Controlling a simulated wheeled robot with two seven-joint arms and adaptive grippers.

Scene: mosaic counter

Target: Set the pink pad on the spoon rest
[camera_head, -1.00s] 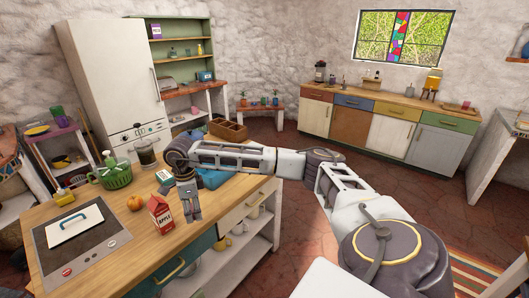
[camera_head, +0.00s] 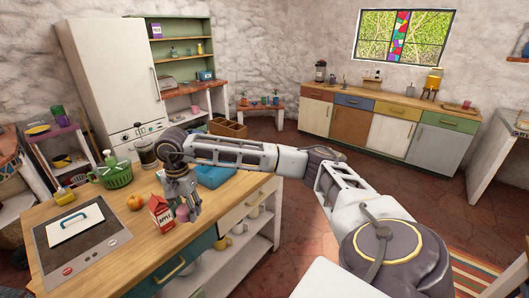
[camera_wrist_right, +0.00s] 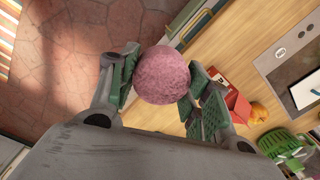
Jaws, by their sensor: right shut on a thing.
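The pink pad (camera_head: 182,213) is a rough, rounded pink piece, held between the fingers of my right gripper (camera_head: 183,206) over the near part of the wooden counter, beside the red and white carton. In the right wrist view the pad (camera_wrist_right: 162,75) sits between the two green-padded fingers (camera_wrist_right: 160,85), which press it from both sides. I cannot tell from these views whether the pad touches the counter. I cannot make out the spoon rest in either view. My left gripper is not in view.
The red and white carton (camera_head: 161,212) stands close to the gripper, with an orange (camera_head: 135,201) behind it. A green basket (camera_head: 117,176), a French press (camera_head: 146,152) and a blue container (camera_head: 214,175) stand farther back. A cooktop (camera_head: 105,234) is at the left.

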